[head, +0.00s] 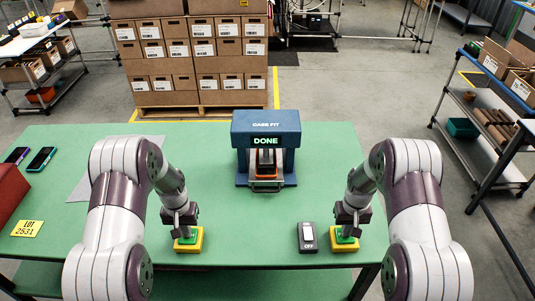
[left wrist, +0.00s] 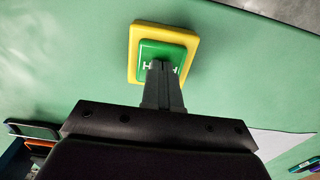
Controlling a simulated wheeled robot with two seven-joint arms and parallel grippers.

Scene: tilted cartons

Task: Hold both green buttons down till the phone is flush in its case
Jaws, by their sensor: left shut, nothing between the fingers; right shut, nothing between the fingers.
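A blue press (head: 266,133) marked CASE FIT stands at the middle of the green table, its display lit DONE. Under its head sits a dark phone in an orange case (head: 253,172), partly hidden, so I cannot see how flush it is. My left gripper (head: 187,232) is shut and empty, its tips at the left green button (head: 178,241) on a yellow base; the left wrist view shows the fingers over this button (left wrist: 163,53). My right gripper (head: 346,235) is shut and empty, its tips at the right green button (head: 344,240). How far the buttons are pressed is unclear.
A dark switch box (head: 308,237) marked OFF lies left of the right button. Two phones (head: 41,159), a yellow LOT 2531 card (head: 27,229) and a red box (head: 10,192) are at the left. The table between my arms is mostly clear.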

